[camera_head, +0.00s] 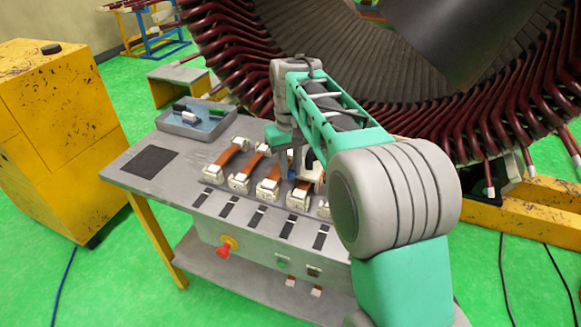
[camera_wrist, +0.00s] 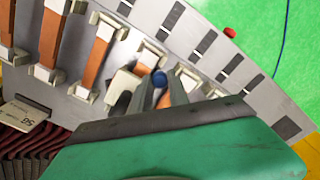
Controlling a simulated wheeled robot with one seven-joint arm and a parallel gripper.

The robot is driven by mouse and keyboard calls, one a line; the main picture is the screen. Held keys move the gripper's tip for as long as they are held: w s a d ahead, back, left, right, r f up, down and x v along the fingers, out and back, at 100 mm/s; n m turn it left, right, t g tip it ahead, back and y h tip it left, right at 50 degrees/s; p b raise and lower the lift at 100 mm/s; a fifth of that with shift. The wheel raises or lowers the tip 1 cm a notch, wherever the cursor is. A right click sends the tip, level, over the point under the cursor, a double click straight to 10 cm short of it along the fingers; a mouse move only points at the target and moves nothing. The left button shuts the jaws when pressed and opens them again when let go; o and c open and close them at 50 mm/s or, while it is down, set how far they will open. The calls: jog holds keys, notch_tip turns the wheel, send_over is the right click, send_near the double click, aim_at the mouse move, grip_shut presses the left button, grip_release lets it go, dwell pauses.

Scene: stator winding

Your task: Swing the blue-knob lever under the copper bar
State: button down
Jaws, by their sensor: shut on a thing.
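The blue knob (camera_wrist: 160,78) of the lever sits between the two fingers of my gripper (camera_wrist: 160,90) in the wrist view. My gripper is shut on it. A copper bar (camera_wrist: 148,57) in its cream holders lies right beside the knob, partly hidden by the fingers. Further copper bars (camera_wrist: 97,58) lie parallel to it, to the left. In the head view my gripper (camera_head: 296,168) reaches down over the row of copper bars (camera_head: 230,155) on the grey bench. The lever's arm is mostly hidden, so I cannot tell its exact angle to the bar.
A tray (camera_head: 172,128) with small parts stands at the bench's back left. The large stator (camera_head: 215,50) with dark red coil ends rises behind the bench. A yellow cabinet (camera_head: 60,140) stands at left. A red knob (camera_head: 222,251) sticks out of the bench front.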

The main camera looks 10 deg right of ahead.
jog(key=shift+n, duration=0.3)
jog(key=shift+s+d+r+n+p, duration=0.15)
jog(key=shift+d+n+p, duration=0.1)
jog(key=shift+n, duration=0.3)
jog(key=shift+s+d+f+n+p, duration=0.1)
jog(key=shift+d+n+p, duration=0.15)
jog(key=shift+n, duration=0.3)
jog(key=n, duration=0.1)
jog(key=d+n+p, duration=0.1)
jog(key=n, duration=0.1)
jog(key=shift+s+n, duration=0.1)
jog(key=shift+n, duration=0.2)
jog(key=n, duration=0.1)
jog(key=d+n+p, duration=0.1)
jog(key=n, duration=0.1)
jog(key=shift+d+n, duration=0.15)
jog(key=shift+n, duration=0.15)
jog(key=shift+w+d+n+p, duration=0.15)
jog(key=shift+d+n+p, duration=0.1)
jog(key=shift+n, duration=0.5)
jog(key=shift+w+d+n+p, duration=0.15)
jog(key=shift+d+n, duration=0.1)
jog(key=shift+n, duration=0.5)
